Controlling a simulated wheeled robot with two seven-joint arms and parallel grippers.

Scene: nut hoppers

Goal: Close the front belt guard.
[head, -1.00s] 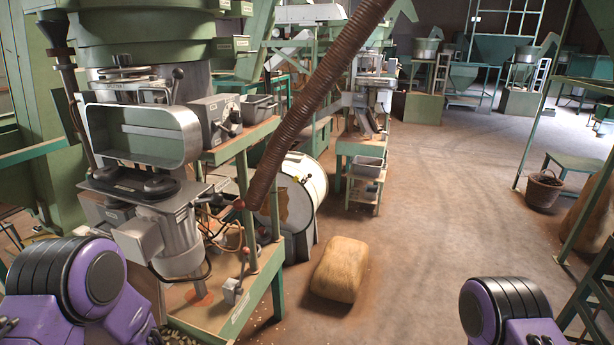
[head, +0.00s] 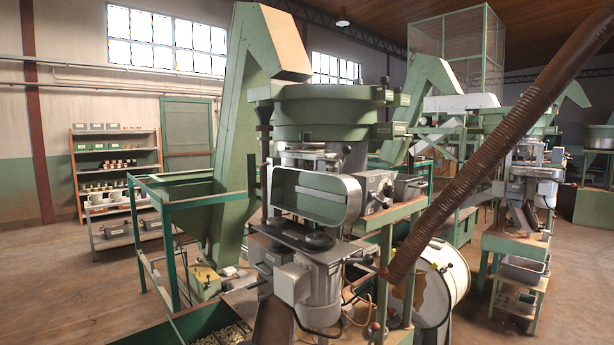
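The front belt guard (head: 352,203) is a long, oval, grey-green metal cover on the nearest machine. It stands raised on edge, with its hollow inside facing me. Below it, two dark pulleys (head: 318,240) lie uncovered on a flat plate above a grey motor (head: 291,283). The guard is apart from the pulleys along its front edge; its hinge is hard to make out. Neither of my grippers is in view, and nothing touches the guard.
A brown ribbed hose (head: 480,165) slants across the right side. A green-framed hopper (head: 180,190) stands left of the machine, and a bin of nuts (head: 190,322) is at the bottom. A shelf (head: 117,170) is against the wall. Open floor (head: 80,290) lies at left.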

